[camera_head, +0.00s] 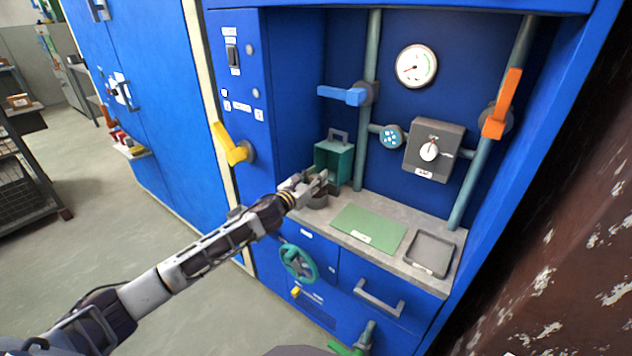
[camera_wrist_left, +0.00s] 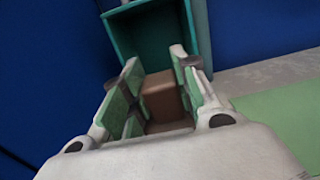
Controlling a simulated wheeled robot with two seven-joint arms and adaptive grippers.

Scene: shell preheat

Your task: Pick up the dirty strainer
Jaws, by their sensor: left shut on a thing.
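My left gripper (camera_head: 318,181) reaches in from the left over the back left of the grey counter. In the left wrist view its green-padded fingers (camera_wrist_left: 157,88) are closed around a brown, block-like thing (camera_wrist_left: 160,103), which looks like the dirty strainer. The fingers hide its sides. In the head view a dark grey round piece (camera_head: 318,201) shows just below the fingers; I cannot tell if it is part of the held thing. An open teal box (camera_head: 334,150) with a handle stands right behind the gripper. My right gripper is not in view.
A green mat (camera_head: 368,228) and an empty dark tray (camera_head: 430,253) lie on the counter (camera_head: 400,268) to the right. A blue lever (camera_head: 342,95), an orange lever (camera_head: 501,103) and a yellow lever (camera_head: 228,146) stick out. A teal handwheel (camera_head: 298,262) sits below the counter.

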